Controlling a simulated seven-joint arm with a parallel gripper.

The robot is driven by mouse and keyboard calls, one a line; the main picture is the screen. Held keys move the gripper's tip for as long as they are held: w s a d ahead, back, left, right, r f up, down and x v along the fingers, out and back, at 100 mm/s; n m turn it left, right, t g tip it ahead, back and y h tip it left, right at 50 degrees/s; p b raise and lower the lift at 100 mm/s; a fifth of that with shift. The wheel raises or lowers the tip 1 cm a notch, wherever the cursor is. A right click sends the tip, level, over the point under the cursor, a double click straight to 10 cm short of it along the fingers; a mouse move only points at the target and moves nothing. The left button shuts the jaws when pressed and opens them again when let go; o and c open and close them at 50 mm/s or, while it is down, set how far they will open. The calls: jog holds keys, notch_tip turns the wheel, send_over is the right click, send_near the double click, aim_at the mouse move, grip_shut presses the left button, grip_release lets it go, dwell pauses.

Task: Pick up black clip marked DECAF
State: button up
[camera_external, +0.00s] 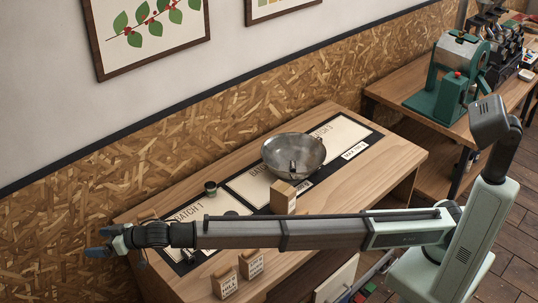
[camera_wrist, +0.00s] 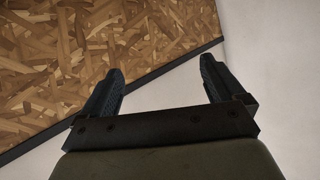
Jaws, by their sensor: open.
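I cannot make out a black clip marked DECAF in either view. A small dark object (camera_external: 292,167) shows at the metal bowl (camera_external: 272,155), too small to identify. My gripper (camera_external: 92,243) is at the far left in the external view, beyond the table's left end and close to the chipboard wall. In the wrist view my gripper (camera_wrist: 162,76) has its two dark fingers wide apart with nothing between them. Only the wall shows past them.
The wooden table (camera_external: 395,165) bears a mat marked BATCH 1 and BATCH 3. A dark cup (camera_external: 211,188), a tan box (camera_external: 283,198) and two labelled bags (camera_external: 224,281) (camera_external: 251,263) stand on it. A green machine (camera_external: 450,75) stands on another table. My arm hides part of the front.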

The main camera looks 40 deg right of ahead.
jog(key=w+d+f+n+g+h, duration=0.2)
jog(key=w+d+h, duration=0.15)
jog(key=d, duration=0.55)
jog(key=w+d+f+n+g+h, duration=0.25)
jog(key=w+d, duration=0.25)
jog(key=d, duration=0.4)
jog(key=s+d+f+n+g+h, duration=0.1)
jog(key=s+d+n+g+h, duration=0.15)
jog(key=d, duration=0.65)
jog(key=s+d+f+n+g+h, duration=0.15)
jog(key=d+n+g, duration=0.25)
jog(key=d, duration=0.5)
jog(key=f, duration=1.3)
jog(key=shift+s+a+f, duration=0.15)
jog(key=shift+s+f, duration=0.1)
jog(key=shift+s, duration=0.05)
jog(key=c, duration=1.1)
